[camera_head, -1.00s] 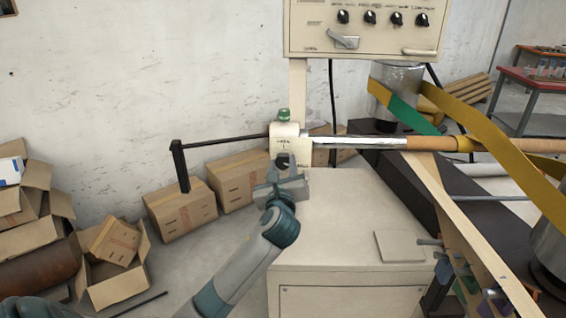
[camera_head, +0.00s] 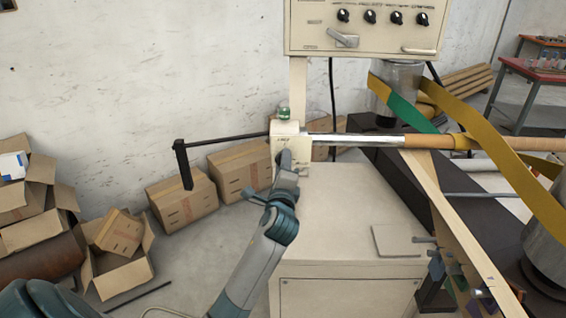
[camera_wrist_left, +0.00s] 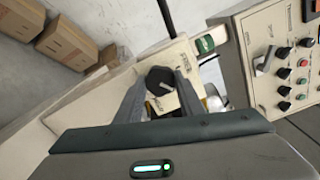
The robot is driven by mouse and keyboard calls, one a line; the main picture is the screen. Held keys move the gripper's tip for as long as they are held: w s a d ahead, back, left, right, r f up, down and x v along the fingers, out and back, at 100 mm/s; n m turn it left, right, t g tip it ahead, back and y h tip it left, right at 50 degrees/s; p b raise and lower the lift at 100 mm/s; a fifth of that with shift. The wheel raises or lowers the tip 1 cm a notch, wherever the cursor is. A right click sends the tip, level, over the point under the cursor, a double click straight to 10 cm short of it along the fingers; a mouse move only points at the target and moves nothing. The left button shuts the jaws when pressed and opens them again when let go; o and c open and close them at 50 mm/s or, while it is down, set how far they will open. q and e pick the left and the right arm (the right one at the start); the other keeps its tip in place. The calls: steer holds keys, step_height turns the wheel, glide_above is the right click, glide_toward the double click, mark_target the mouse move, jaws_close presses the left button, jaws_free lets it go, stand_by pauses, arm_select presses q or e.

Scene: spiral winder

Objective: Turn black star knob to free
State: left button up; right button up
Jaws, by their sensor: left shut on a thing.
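The black star knob (camera_wrist_left: 160,80) sits on the face of a cream housing (camera_wrist_left: 182,58) and shows in the left wrist view. My left gripper (camera_wrist_left: 160,88) is shut on the knob, with one finger on each side of it. In the head view my left gripper (camera_head: 285,162) is up against the front of the cream housing (camera_head: 286,128). There the gripper hides the knob and most of the printed label. My right gripper is not in view.
A crank arm (camera_head: 225,139) reaches left from the housing. A control panel (camera_head: 365,27) stands above. A winding shaft (camera_head: 355,139) runs right toward yellow and green bands. Cardboard boxes (camera_head: 183,205) lie on the floor at left. The cabinet top (camera_head: 345,210) is mostly clear.

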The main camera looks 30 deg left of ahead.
arm_select(q)
steer(key=n, duration=1)
steer(key=shift+f, duration=0.1)
stand_by(0.5)
steer(key=o, duration=1.1)
